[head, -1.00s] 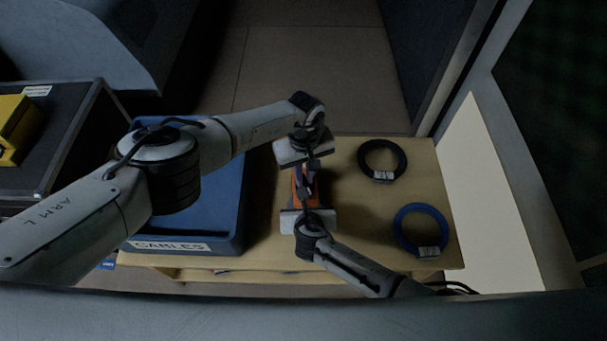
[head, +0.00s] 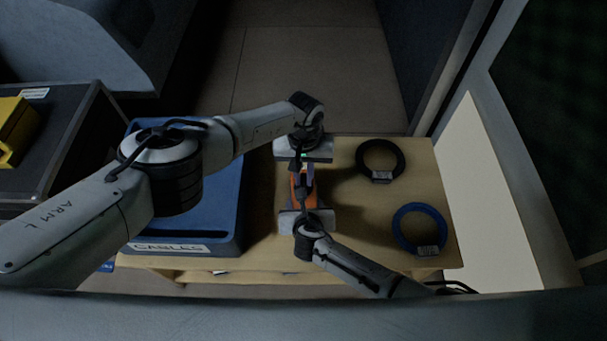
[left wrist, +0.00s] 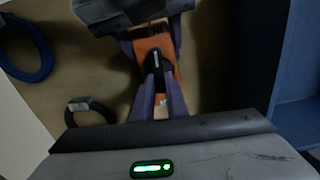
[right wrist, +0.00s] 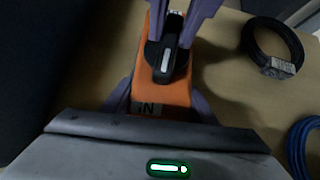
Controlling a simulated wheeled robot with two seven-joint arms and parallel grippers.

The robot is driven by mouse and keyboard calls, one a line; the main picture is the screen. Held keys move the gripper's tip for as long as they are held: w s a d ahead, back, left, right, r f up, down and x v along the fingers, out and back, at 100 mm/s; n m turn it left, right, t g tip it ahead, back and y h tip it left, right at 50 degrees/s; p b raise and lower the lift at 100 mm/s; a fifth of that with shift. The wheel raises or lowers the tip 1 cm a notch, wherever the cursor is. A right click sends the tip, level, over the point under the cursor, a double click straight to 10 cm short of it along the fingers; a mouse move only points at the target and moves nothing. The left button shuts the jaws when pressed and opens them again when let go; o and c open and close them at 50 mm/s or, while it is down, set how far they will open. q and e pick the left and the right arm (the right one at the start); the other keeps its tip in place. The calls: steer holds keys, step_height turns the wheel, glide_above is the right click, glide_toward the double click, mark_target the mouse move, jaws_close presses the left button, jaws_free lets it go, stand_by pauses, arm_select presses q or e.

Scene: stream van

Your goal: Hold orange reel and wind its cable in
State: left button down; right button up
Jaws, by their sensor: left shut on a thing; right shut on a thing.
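The orange reel (head: 311,187) stands on the wooden table between my two grippers, partly hidden by them. In the right wrist view the reel (right wrist: 178,93) has a black crank (right wrist: 160,58) on its face and a label at its near edge. My right gripper (right wrist: 160,105) is shut on the reel's body, one finger on each side. My left gripper (left wrist: 159,92) reaches in from the far side and is shut on the black crank handle (left wrist: 157,62). I cannot make out the reel's cable in any view.
A black cable coil (head: 361,163) and a blue cable coil (head: 398,225), both tagged, lie on the table (head: 350,240) to the right. A blue crate (head: 228,235) labelled CABLES stands to the left, close to the reel. A pale wall panel (head: 490,200) bounds the right side.

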mark_target(304, 180)
arm_select(q)
steer(key=c, duration=1.7)
jaws_free()
steer(key=shift+c, duration=0.2)
step_height(304, 180, up, 12)
arm_select(e)
steer(key=shift+r, duration=0.1)
steer(key=o, duration=1.2)
steer(key=shift+s, duration=0.1)
